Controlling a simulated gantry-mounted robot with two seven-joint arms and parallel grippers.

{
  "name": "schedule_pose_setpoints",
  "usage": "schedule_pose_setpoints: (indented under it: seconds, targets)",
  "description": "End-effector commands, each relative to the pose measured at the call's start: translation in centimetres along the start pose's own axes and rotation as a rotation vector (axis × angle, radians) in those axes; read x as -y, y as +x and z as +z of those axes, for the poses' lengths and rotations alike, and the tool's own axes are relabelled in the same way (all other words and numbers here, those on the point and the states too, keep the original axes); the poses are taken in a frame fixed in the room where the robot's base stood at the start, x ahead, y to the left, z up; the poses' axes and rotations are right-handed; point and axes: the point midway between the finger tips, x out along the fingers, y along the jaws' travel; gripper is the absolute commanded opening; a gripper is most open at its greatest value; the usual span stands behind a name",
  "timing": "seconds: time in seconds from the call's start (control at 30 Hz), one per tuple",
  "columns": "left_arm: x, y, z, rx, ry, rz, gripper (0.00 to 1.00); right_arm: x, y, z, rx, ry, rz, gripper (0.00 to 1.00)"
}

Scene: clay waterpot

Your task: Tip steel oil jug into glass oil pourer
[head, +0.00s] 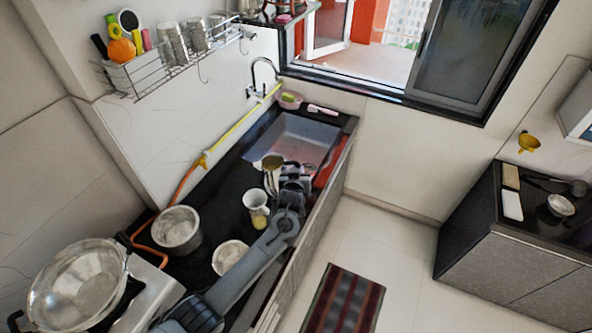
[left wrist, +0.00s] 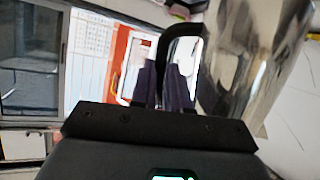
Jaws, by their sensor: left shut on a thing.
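The steel oil jug (head: 271,163) is held above the counter beside the sink in the head view. It fills the upper right of the left wrist view as a shiny body (left wrist: 262,60) with a dark handle (left wrist: 178,42). My left gripper (head: 288,178) is shut on the jug's handle; its fingers also show in the left wrist view (left wrist: 162,86). The glass oil pourer (head: 257,212) appears to be the pale vessel with yellowish contents, upright on the black counter just below and left of the jug. The jug's spout is unclear. My right gripper is not in view.
The sink (head: 300,138) lies beyond the jug, with a tap (head: 262,72) behind. A steel pot (head: 176,230), a pale bowl (head: 230,256) and a large pan (head: 78,285) stand nearer. A hose (head: 205,157) runs along the wall.

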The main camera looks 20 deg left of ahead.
Motion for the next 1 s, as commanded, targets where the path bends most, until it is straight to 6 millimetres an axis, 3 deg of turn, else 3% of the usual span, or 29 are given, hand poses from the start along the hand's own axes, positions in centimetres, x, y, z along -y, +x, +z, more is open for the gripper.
schedule_pose_setpoints:
  seconds: [1.0]
  targets:
    - [0.5, 0.9, 2.3, -0.061, -0.262, 0.109, 0.0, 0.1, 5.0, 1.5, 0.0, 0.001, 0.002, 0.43]
